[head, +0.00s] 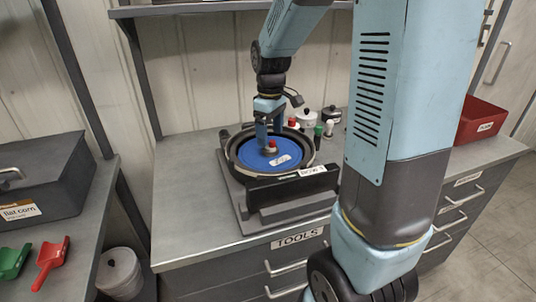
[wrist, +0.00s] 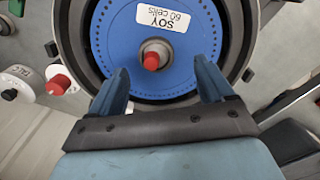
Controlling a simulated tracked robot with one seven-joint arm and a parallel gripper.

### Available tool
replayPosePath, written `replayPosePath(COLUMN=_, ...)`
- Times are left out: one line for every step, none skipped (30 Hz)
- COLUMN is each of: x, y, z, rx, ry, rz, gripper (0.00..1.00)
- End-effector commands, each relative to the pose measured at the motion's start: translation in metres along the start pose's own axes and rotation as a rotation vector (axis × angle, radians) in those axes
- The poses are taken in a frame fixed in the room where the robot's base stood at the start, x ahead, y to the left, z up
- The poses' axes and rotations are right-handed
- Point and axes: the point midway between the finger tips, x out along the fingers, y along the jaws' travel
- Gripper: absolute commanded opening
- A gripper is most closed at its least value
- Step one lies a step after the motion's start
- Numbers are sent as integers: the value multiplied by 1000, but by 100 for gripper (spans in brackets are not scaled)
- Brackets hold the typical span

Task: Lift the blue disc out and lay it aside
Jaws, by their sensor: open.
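The blue disc (head: 257,159) lies in the round dark housing (head: 232,162) of the seed meter on the bench. In the wrist view the disc (wrist: 112,40) shows a white label reading SOY 60 cells and a ring of small holes near its edge. A hub with a red tip (wrist: 151,60) stands at its middle. My gripper (head: 270,142) points down over the disc near the hub. In the wrist view my gripper (wrist: 165,80) is open, with one finger to each side of the hub and a gap between. Whether the fingertips touch the disc I cannot tell.
Several small containers, including a white-lidded pot (head: 306,118) and a green bottle (head: 318,133), stand behind the meter. A red bin (head: 480,120) is at the right. Bare bench (head: 188,190) lies left of the meter. A grey box (head: 40,175) and scoops (head: 50,258) are on the left table.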

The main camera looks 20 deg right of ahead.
Motion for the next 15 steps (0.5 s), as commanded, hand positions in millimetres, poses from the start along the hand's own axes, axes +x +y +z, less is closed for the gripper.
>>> replayPosePath(x=3, y=0, z=0, rx=1, ry=-1, rz=-1, gripper=81)
replayPosePath(x=6, y=1, z=1, rx=1, ry=-2, rz=-1, gripper=81)
replayPosePath(x=10, y=2, z=1, rx=1, ry=-3, rz=-3, gripper=81)
replayPosePath(x=14, y=3, z=2, rx=1, ry=-4, rz=-3, gripper=81)
replayPosePath(x=18, y=4, z=2, rx=2, ry=-3, rz=-2, gripper=81)
replayPosePath(x=24, y=5, z=2, rx=2, ry=-3, rz=-3, gripper=81)
replayPosePath(x=28, y=6, z=2, rx=2, ry=-3, rz=-3, gripper=81)
replayPosePath(x=32, y=7, z=3, rx=2, ry=-3, rz=-2, gripper=81)
replayPosePath(x=37, y=7, z=3, rx=2, ry=-3, rz=-3, gripper=81)
replayPosePath(x=41, y=7, z=3, rx=1, ry=-3, rz=-3, gripper=81)
replayPosePath(x=44, y=7, z=2, rx=1, ry=-2, rz=-2, gripper=81)
replayPosePath(x=47, y=7, z=2, rx=1, ry=-2, rz=-2, gripper=81)
replayPosePath(x=49, y=7, z=2, rx=1, ry=-2, rz=-2, gripper=81)
replayPosePath(x=50, y=7, z=2, rx=1, ry=-2, rz=-2, gripper=81)
replayPosePath(x=51, y=7, z=2, rx=1, ry=-1, rz=-1, gripper=81)
